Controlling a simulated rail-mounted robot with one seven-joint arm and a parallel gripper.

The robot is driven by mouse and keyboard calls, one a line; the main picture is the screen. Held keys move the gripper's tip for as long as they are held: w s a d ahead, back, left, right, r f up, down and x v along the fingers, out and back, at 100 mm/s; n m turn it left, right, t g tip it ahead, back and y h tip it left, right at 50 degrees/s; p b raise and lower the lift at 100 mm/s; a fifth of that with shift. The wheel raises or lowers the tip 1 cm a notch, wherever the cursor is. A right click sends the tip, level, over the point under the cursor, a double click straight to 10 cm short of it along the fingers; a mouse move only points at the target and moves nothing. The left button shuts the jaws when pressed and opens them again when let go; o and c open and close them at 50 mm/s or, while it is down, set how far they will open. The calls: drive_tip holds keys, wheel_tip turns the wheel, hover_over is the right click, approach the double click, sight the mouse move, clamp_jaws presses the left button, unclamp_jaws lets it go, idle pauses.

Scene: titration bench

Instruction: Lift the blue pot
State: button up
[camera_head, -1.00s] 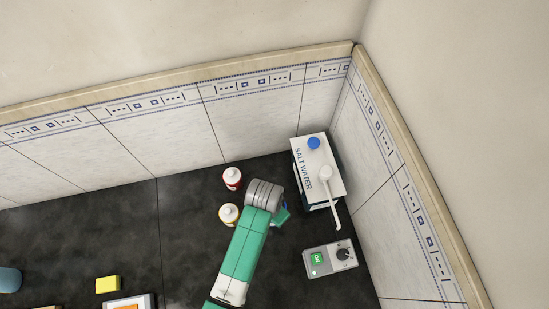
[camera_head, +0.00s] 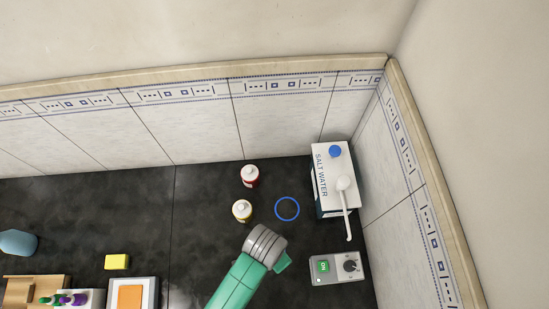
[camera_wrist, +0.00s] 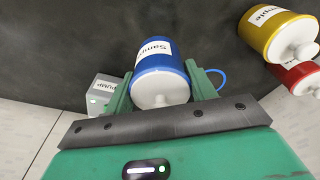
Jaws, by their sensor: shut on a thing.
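The blue pot (camera_wrist: 158,58), with a white "Sample" label and a white end facing the camera, is between the two green fingers of my gripper (camera_wrist: 159,72) in the wrist view. The fingers are shut on its sides. In the head view my gripper (camera_head: 283,262) is at lower centre, mostly hidden by my wrist, and the blue pot is hidden. A blue ring (camera_head: 287,208) lies empty on the dark bench beyond my gripper. Part of this ring (camera_wrist: 217,78) also shows beside the right finger in the wrist view.
A yellow pot (camera_head: 242,211) and a red pot (camera_head: 250,177) stand left of the ring. The salt water box (camera_head: 322,178), with a white spout, stands at right by the wall. The grey pump box (camera_head: 325,280) is right of my gripper. A yellow block (camera_head: 117,262) lies further left.

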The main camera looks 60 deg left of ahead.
wheel_tip(320, 180, up, 8)
drive_tip(key=p, duration=0.8)
drive_tip(key=shift+r+p, duration=0.1)
drive_tip(key=shift+p, duration=0.2)
